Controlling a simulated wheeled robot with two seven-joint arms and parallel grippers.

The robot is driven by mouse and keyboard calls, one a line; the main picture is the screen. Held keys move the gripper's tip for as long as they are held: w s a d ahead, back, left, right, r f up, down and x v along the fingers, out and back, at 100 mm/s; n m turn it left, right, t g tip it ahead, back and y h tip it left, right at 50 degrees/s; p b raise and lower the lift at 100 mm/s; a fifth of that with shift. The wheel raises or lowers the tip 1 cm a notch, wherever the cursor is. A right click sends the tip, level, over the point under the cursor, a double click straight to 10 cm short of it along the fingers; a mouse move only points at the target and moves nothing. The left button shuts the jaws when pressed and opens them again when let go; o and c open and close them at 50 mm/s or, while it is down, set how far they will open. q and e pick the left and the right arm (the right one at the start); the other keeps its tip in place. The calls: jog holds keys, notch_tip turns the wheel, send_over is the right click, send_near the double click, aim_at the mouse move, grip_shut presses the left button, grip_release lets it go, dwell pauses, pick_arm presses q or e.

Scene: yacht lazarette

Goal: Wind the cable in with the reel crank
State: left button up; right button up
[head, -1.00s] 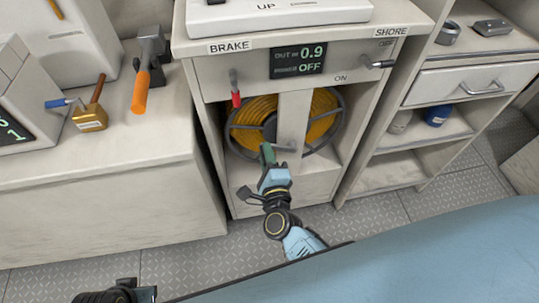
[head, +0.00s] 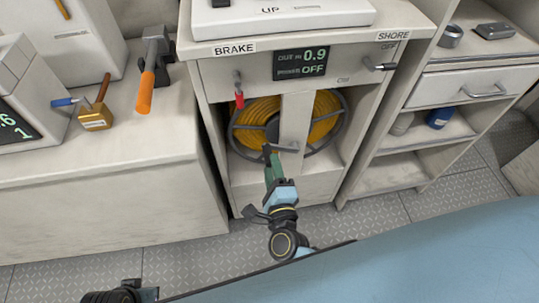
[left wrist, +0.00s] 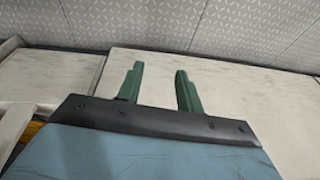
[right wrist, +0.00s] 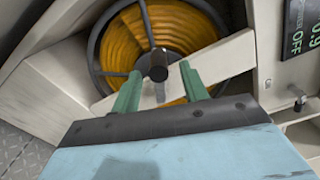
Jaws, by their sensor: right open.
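The reel (head: 250,112) with yellow cable sits in the cabinet's lower opening, behind a pale upright bar. The grey crank (head: 284,148) shows at the front of that bar; in the right wrist view its dark round end (right wrist: 158,65) faces me. My right gripper (head: 269,152) is open beside the crank. In the right wrist view its green fingers (right wrist: 160,86) stand apart on either side of the crank; contact cannot be told. My left gripper (left wrist: 159,75) is open and empty in the left wrist view. The display (head: 300,63) reads 0.9 out and OFF.
A red-handled brake lever (head: 238,98) hangs left of the display; the shore switch (head: 380,66) is at right. Open shelves (head: 400,165) stand at right.

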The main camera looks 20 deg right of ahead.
aim_at(268, 154)
pick_arm(q)
jog(key=f, duration=0.1)
jog(key=a+f, duration=0.1)
jog(key=p, duration=0.1)
jog(key=shift+s+a+f, duration=0.25)
jog(key=shift+s+f, duration=0.05)
jog(key=shift+f, duration=0.1)
pick_arm(e)
jog(key=s+a, duration=0.1)
jog(key=s, duration=0.7)
jog(key=shift+s, duration=0.35)
jog(key=shift+w+r, duration=0.1)
